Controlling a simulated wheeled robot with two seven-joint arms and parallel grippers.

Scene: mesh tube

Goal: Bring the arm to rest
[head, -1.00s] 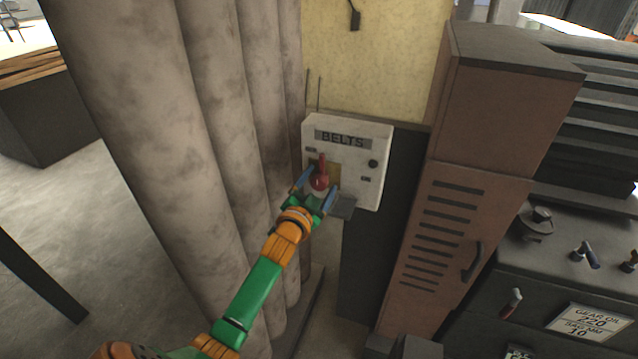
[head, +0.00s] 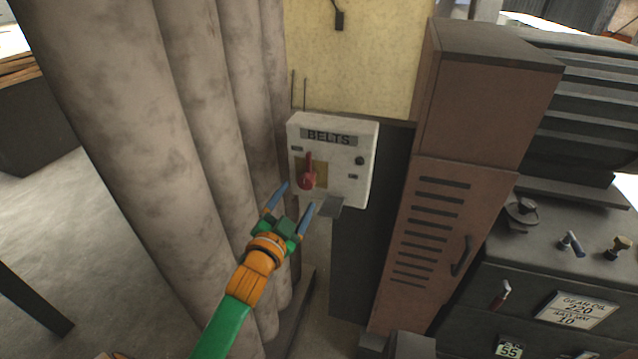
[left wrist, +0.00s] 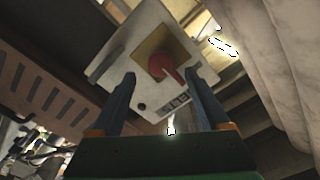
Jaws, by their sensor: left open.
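My left arm comes in from the lower left in the head view. Its left gripper (head: 292,200) is open and empty, just below and in front of the white box labelled BELTS (head: 357,137). The box has a red lever (head: 308,174) that points up on a yellowish plate. The gripper is apart from the lever. In the left wrist view the open fingers (left wrist: 159,105) frame the box (left wrist: 122,50) and the red lever (left wrist: 160,66), with nothing between them. My right gripper is not in view.
Large round grey columns (head: 140,120) stand close to the left of my arm. A brown locker (head: 455,200) stands to the right of the box. A dark machine with small levers (head: 535,265) is at the far right. Bare floor (head: 70,220) lies at the left.

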